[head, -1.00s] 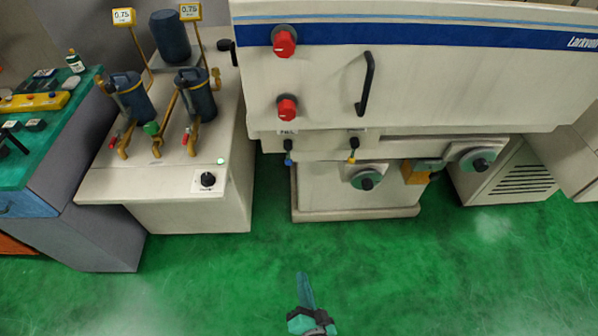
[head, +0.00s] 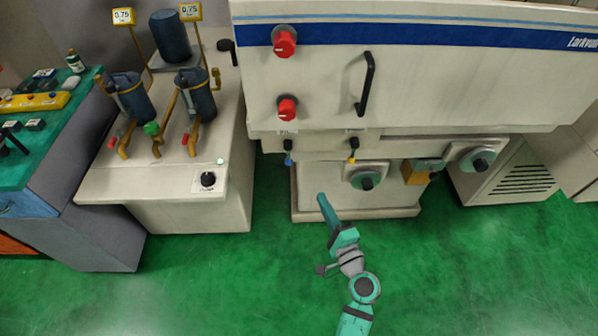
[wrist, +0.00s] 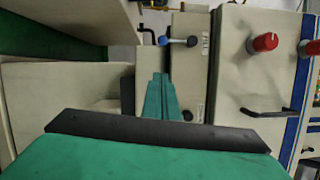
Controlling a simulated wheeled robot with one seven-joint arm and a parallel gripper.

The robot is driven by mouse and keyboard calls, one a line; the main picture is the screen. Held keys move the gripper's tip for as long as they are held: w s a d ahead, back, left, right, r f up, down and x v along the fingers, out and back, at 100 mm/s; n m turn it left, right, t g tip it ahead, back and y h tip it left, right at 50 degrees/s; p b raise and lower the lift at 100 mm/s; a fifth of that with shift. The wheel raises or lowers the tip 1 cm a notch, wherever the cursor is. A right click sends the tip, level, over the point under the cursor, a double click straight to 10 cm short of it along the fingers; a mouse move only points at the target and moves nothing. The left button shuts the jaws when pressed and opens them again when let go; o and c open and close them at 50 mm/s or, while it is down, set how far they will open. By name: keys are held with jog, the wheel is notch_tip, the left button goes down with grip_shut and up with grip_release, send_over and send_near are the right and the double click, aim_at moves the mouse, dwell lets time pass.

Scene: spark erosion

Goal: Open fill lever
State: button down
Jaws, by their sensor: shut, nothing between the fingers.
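The lever with the blue tip (head: 288,150) hangs down from a dark knob under a small white label on the machine's lower front. The label seems to read FILL, but is too small to be sure. A similar lever with a yellow tip (head: 353,150) hangs to its right. My gripper (head: 321,197) is shut and empty, below and between the two levers, apart from both. In the wrist view, my gripper (wrist: 161,76) points toward the panel; the blue-tipped lever (wrist: 178,41) shows beyond it, and the other lever is mostly hidden behind the fingers.
The machine's front door carries two red knobs (head: 285,43) and a black handle (head: 367,83) above the levers. A filter cabinet (head: 185,210) stands to the left. The green floor (head: 200,280) in front is clear.

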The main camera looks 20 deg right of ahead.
aim_at(288, 154)
jog(key=shift+w, duration=0.1)
jog(key=w+a, duration=0.3)
jog(key=w, duration=0.9)
jog(key=shift+w+a+r, duration=0.2)
jog(key=shift+w+r, duration=0.1)
jog(key=shift+r, duration=0.1)
